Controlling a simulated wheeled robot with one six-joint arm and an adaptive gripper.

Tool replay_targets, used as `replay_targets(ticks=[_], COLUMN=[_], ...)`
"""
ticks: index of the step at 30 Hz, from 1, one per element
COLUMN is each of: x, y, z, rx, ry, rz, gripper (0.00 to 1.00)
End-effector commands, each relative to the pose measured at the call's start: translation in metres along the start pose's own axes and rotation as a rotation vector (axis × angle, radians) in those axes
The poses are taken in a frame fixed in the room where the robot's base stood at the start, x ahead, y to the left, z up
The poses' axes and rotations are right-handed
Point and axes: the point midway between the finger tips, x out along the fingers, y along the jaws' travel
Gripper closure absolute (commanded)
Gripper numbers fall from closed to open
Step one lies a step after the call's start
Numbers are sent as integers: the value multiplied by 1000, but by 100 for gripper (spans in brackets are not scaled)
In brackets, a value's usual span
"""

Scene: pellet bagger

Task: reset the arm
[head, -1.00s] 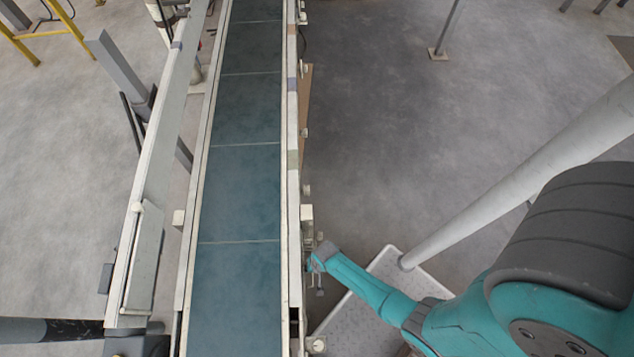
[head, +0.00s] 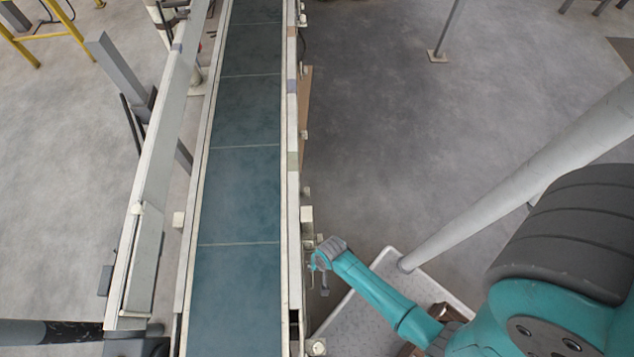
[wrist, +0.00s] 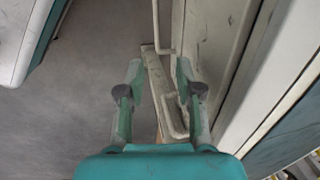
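My teal arm reaches in from the lower right of the head view. My gripper (head: 318,268) is beside the right edge of the conveyor (head: 238,190), close to its side rail. In the wrist view my gripper (wrist: 157,75) has its two fingers spread apart with nothing held between them. A pale bent rod and a bracket (wrist: 158,85) on the machine side lie beyond the gap between the fingers. I cannot tell whether a finger touches them.
A light platform (head: 345,330) lies under my arm, with a thick pale pole (head: 500,200) rising from it. The conveyor belt is empty. Open grey floor (head: 400,130) lies right of the conveyor. A guard rail (head: 150,210) runs along the left.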

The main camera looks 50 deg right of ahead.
Motion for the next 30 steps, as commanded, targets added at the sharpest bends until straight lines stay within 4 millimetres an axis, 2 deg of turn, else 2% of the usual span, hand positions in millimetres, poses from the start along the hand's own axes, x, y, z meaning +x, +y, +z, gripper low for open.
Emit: replay_targets(ticks=[11, 16, 23, 30], x=[-1, -14, -65, -142], y=[1, 10, 24, 31], z=[1, 12, 32, 49], rx=[-5, -56, -192, -340], ry=[5, 71, 257, 462], rz=[-3, -35, -118, -193], gripper=[65, 65, 65, 65])
